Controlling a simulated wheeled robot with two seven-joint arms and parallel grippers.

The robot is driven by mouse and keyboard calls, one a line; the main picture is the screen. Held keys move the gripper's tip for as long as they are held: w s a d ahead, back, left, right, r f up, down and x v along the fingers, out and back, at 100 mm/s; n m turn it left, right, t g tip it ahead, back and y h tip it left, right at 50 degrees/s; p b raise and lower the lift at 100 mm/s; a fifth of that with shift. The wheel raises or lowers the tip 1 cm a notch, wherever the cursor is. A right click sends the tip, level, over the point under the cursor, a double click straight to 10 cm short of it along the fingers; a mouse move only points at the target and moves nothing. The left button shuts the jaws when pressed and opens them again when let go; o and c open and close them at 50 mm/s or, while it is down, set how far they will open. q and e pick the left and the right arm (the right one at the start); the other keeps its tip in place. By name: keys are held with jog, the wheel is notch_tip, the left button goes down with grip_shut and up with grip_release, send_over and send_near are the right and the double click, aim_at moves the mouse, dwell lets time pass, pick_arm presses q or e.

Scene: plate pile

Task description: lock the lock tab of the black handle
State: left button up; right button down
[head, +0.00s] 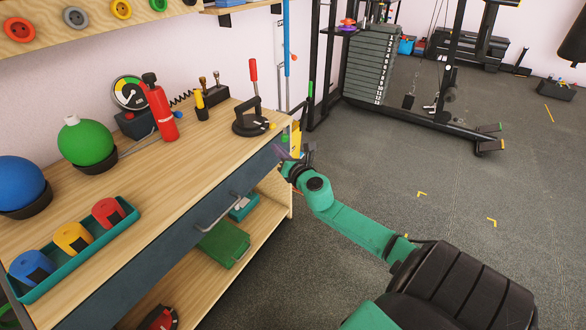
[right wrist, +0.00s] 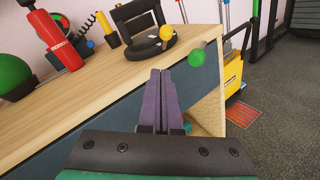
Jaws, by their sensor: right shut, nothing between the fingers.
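The black handle (head: 250,121) stands on the workbench near its right end, an upright black frame on a round black base. It also shows at the top of the right wrist view (right wrist: 143,46). A small yellow knob (right wrist: 166,32) is at its right side; I cannot tell which part is the lock tab. My right gripper (head: 279,152) is in front of the bench's right end, below and apart from the handle. Its purple-grey fingers (right wrist: 161,75) are shut and empty. My left gripper is out of view.
The bench (head: 180,180) also carries a red extinguisher-like bottle (head: 161,107), a green ball (head: 86,142), a blue ball (head: 18,184) and a teal tray (head: 69,262). A green knob (right wrist: 197,57) is at the bench's front face.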

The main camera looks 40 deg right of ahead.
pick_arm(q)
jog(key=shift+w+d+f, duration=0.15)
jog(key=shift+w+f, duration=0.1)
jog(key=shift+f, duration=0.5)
pick_arm(e)
jog(key=v, duration=0.8)
jog(key=shift+s, duration=0.25)
jog(key=shift+d, duration=0.1)
